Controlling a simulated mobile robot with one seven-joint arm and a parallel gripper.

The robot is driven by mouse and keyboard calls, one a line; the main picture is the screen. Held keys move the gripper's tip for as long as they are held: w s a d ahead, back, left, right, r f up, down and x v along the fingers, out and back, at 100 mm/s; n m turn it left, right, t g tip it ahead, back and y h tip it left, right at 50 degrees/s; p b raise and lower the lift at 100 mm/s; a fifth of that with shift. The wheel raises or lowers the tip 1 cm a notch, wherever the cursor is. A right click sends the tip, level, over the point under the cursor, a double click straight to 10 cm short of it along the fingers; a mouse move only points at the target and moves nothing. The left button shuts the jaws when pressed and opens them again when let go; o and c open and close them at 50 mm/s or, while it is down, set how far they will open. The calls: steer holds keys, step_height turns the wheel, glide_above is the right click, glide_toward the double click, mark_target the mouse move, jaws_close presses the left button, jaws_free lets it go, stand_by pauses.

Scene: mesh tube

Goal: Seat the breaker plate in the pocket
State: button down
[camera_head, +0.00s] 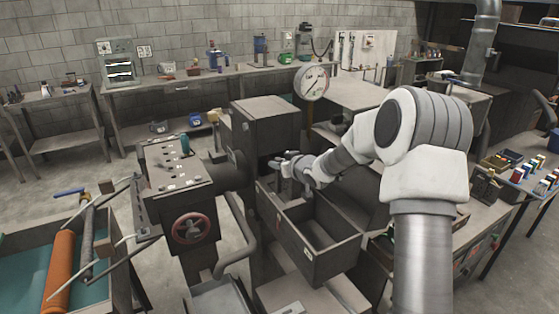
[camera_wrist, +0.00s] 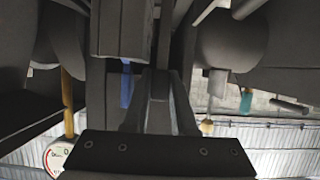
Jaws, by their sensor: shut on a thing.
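My gripper (camera_head: 286,166) is low beside the dark machine, over the left rear end of an open-topped dark box (camera_head: 318,258). In the wrist view its dark fingers (camera_wrist: 158,82) come together on a dark part. That part blends with the machine's dark surfaces, and I cannot tell whether it is the breaker plate. I cannot make out the breaker plate or the pocket in either view.
A tall dark housing (camera_head: 266,120) stands just behind my gripper. A control box with a red handwheel (camera_head: 194,228) is at the left. A round dial gauge (camera_head: 311,82) stands behind on a yellow post. Dark machine parts crowd the gripper on both sides in the wrist view.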

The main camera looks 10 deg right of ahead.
glide_above(279, 193)
steer(key=shift+w+f, duration=0.2)
steer(key=shift+f, duration=0.85)
steer(key=shift+w+f, duration=0.15)
steer(key=shift+f, duration=1)
steer(key=shift+f, duration=0.15)
steer(key=c, duration=0.7)
jaws_free()
steer(key=shift+s+f, duration=0.1)
steer(key=shift+r, duration=0.2)
steer(key=v, duration=1.2)
steer(key=shift+b, duration=0.4)
